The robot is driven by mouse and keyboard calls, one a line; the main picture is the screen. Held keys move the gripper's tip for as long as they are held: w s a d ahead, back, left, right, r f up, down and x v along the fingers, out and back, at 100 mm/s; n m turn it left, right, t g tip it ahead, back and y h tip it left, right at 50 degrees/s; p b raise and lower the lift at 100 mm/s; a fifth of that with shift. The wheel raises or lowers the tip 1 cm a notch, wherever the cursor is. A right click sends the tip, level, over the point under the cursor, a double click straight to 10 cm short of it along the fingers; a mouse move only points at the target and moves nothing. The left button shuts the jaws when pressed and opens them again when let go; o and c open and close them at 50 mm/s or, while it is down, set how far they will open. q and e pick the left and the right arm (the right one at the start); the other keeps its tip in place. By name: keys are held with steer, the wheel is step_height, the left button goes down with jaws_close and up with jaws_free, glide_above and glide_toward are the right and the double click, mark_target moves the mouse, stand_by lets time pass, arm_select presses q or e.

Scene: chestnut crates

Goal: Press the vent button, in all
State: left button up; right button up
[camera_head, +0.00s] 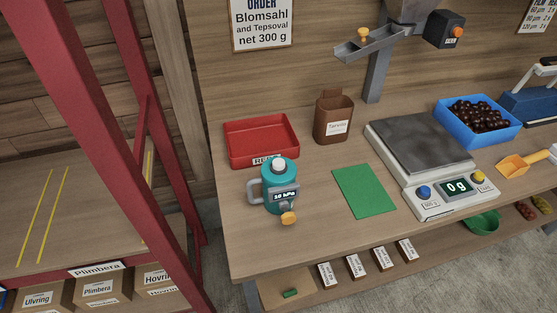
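A teal device (270,184) with a grey side handle stands upright on the wooden workbench (322,232), left of the green mat. Its small dark display (285,196) seems to read "10 hPa". A white round knob or button (279,164) sits on its top. An orange piece (289,218) sticks out low at its front. No readable label shows which part is the vent button. Neither of my grippers is in view, and nothing touches the device.
A red tray (234,149) stands close behind the device. A brown bag (334,113), green mat (364,190), scale (424,204) reading 0 g and blue crate (460,128) of chestnuts stand rightward. A dispenser chute (376,47) hangs above. A red rack post (90,110) rises left.

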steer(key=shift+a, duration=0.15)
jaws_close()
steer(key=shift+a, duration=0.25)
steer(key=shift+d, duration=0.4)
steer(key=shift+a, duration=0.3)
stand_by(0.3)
